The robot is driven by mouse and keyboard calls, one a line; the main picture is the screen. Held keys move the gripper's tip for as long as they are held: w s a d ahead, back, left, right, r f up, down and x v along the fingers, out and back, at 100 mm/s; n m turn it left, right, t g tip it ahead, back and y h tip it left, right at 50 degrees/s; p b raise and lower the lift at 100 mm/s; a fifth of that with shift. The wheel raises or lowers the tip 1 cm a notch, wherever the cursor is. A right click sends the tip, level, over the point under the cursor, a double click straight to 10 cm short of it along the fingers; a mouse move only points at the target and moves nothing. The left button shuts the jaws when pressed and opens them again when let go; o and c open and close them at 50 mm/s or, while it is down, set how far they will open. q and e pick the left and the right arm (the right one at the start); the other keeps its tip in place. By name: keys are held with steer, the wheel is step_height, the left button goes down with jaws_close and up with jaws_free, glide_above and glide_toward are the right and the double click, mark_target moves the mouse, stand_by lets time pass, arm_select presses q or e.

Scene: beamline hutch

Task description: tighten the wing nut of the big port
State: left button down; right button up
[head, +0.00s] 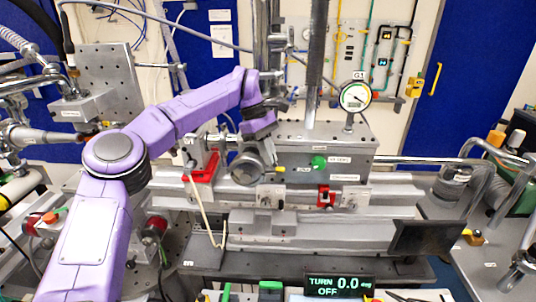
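My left arm is purple and reaches in from the left. Its gripper (270,158) points down beside the round grey port (248,167) on the left end of the grey metal chamber (328,160). The fingers are small here and overlap the port's right side, so I cannot tell if they are open, shut or touching anything. A small yellow piece (280,169) shows just right of the fingers. I cannot make out the wing nut clearly. A dark display (338,287) at the bottom reads "TURN 0.0 deg" and "OFF". My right gripper is not in view.
A round gauge (355,96) labelled G1 stands on the chamber. A vertical metal post (317,65) rises behind my gripper. Red brackets (203,167) sit left of the port. A dark panel (427,238) is at the right front. Pipes and a bench crowd the right side.

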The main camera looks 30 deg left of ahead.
arm_select(q)
steer(key=shift+r, duration=0.1)
stand_by(0.3)
steer(key=c, duration=1.6)
jaws_free()
